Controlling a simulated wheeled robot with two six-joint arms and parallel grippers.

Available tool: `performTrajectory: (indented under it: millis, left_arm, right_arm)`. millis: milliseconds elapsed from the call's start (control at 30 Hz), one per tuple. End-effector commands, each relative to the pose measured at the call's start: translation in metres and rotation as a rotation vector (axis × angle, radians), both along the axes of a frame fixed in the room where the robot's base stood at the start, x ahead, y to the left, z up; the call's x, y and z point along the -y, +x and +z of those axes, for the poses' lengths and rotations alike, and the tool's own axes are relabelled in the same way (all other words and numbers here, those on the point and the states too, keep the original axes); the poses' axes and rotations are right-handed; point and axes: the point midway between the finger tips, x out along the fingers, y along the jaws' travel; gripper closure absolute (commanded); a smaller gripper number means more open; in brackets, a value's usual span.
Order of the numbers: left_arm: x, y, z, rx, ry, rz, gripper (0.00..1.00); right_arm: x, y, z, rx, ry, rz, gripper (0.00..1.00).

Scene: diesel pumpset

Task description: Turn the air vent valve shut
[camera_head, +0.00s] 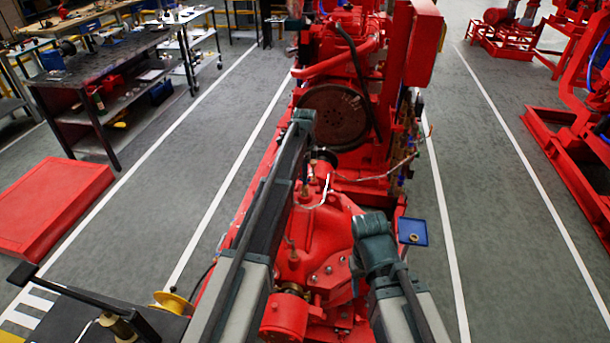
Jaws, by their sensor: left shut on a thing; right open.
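The red pump casing (325,235) lies below and between my two arms. My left gripper (305,180) reaches down over its far part, with the fingers shut on a small fitting. That fitting appears to be the air vent valve (306,194), a small brass-coloured piece, mostly hidden by the gripper and too small to read its handle position. Another small brass fitting (292,254) stands nearer on the casing, apart from the gripper. My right gripper (356,272) is open at the right side of the casing, pointing down, with nothing seen between its fingers.
A red engine with a dark flywheel (340,112) stands beyond the pump. A thin pale cable (385,176) runs near the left gripper. A small blue tray (412,238) sits at the right. A workbench (95,70) and a red box (50,200) stand left; floor lanes are clear.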

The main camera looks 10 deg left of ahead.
Motion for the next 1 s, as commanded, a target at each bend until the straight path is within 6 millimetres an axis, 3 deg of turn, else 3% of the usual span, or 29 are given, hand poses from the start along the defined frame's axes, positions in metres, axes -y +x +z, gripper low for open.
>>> performTrajectory:
  millis: [333, 867, 900, 1000]
  left_arm:
    - [-0.0001, 0.0000, 0.0000, 0.000, 0.000, -0.112, 1.00]
    - [-0.0002, 0.0000, 0.0000, 0.000, 0.000, -0.129, 1.00]
    - [-0.0002, 0.0000, 0.0000, 0.000, 0.000, -0.129, 0.86]
    - [-0.0001, 0.0000, 0.0000, 0.000, 0.000, -0.129, 0.68]
  right_arm:
    - [0.0000, 0.0000, 0.0000, 0.000, 0.000, 0.000, 0.50]
    - [0.0000, 0.0000, 0.0000, 0.000, 0.000, 0.000, 0.50]
    - [0.0000, 0.0000, 0.0000, 0.000, 0.000, 0.000, 0.50]
    - [0.0000, 0.0000, 0.0000, 0.000, 0.000, 0.000, 0.50]
